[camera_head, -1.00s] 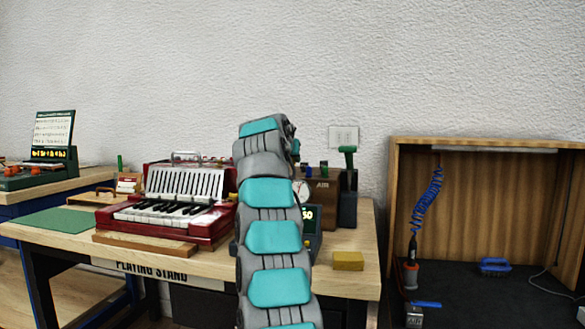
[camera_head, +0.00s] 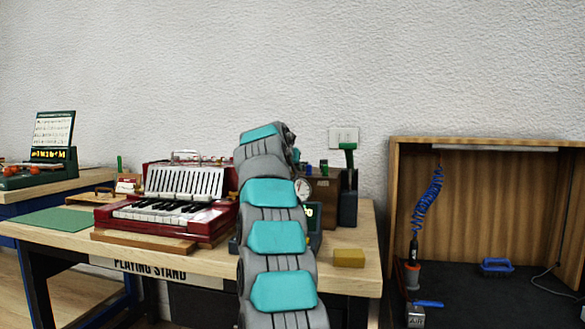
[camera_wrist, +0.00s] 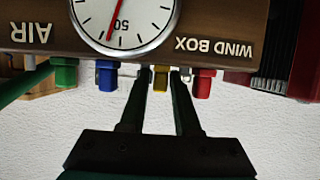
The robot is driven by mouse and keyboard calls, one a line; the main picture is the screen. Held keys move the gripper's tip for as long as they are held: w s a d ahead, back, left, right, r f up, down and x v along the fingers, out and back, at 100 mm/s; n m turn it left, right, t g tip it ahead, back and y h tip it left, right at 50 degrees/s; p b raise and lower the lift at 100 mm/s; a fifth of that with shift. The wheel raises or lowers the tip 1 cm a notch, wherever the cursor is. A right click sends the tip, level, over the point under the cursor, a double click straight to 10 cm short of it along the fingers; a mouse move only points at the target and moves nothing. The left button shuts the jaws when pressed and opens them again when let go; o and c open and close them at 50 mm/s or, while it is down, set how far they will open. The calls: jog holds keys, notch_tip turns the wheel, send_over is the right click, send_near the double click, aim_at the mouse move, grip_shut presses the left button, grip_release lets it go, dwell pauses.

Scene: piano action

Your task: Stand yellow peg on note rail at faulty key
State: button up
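The yellow peg (camera_wrist: 161,78) shows in the wrist view, in a row with green, blue and red pegs along the wind box (camera_wrist: 220,25); this view is upside down. My gripper (camera_wrist: 159,75) is open, with one fingertip on each side of the yellow peg and a narrow gap showing on both sides. I cannot tell how deep the fingers reach around it. In the head view my arm hides the gripper and the yellow peg. The red keyboard instrument (camera_head: 215,222) stands left of my arm. I cannot make out which key is faulty, or the note rail for certain.
The red peg (camera_wrist: 203,83) and blue peg (camera_wrist: 107,76) stand close beside my fingers. A round gauge (camera_wrist: 150,20) is on the box front. A yellow block (camera_head: 348,258) lies at the bench's right front. A wooden strip (camera_head: 145,241) lies before the keys.

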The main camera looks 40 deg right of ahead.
jog(key=shift+r, duration=0.2)
jog(key=b+v, duration=0.1)
jog(key=v, duration=1)
jog(key=shift+s+a+r+b, duration=0.1)
jog(key=shift+s+a+b, duration=0.1)
jog(key=shift+b, duration=0.2)
jog(key=shift+o, duration=0.3)
jog(key=shift+a+r, duration=0.1)
jog(key=shift+w+d+f+t+h+b, duration=0.15)
jog(key=shift+w+d+f+t+h, duration=0.2)
jog(key=shift+w+d+f, duration=0.55)
jog(key=shift+w+d+f+t+h+b, duration=0.15)
jog(key=shift+w+d+f+t+h, duration=0.3)
jog(key=shift+w+d, duration=0.75)
jog(key=shift+w+d+f+t+h+b, duration=0.2)
jog(key=shift+w+d+f, duration=0.65)
jog(key=shift+d, duration=0.4)
jog(key=shift+s, duration=0.1)
